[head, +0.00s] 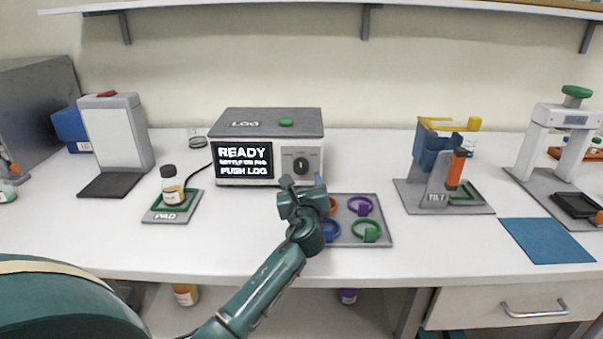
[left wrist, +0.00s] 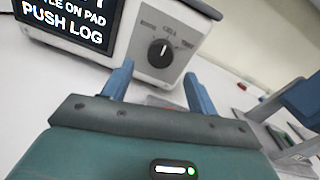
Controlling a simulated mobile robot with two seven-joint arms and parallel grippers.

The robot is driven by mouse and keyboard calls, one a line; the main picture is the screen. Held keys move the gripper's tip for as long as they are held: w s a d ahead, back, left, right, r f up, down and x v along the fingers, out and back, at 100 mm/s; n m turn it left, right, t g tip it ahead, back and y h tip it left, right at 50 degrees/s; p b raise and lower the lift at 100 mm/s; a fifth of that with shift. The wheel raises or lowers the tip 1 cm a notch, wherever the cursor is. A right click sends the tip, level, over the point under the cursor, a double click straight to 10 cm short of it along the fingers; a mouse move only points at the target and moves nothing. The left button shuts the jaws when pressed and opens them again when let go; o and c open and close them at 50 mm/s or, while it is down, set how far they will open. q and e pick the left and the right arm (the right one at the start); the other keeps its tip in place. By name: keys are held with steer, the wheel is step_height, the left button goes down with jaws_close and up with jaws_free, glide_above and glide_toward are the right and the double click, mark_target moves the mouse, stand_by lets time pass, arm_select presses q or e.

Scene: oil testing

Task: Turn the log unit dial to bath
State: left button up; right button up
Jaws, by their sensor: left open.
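The log unit (head: 266,146) is a white and grey box at the back middle of the table. Its screen (head: 245,160) reads READY and PUSH LOG. The dial (head: 301,164) is a black round knob with a white pointer line on the front right; its labels are too small to read surely in the head view. In the left wrist view the dial (left wrist: 161,53) is ahead, between and beyond the two blue fingertips. My left gripper (head: 302,182) is open and empty, in front of the dial and apart from it; it also shows in the left wrist view (left wrist: 155,85).
A bottle (head: 172,186) stands on the pad (head: 158,215) left of the log unit. A grey tray (head: 379,238) with coloured rings lies just right of my left gripper. A tilt stand (head: 444,202) and a blue mat (head: 546,241) are farther right.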

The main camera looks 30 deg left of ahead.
mark_target(301, 170)
arm_select(q)
steer(key=x, duration=0.4)
steer(key=shift+w+a, duration=0.35)
steer(key=shift+w, duration=0.1)
steer(key=shift+c, duration=0.6)
steer(key=c, duration=0.9)
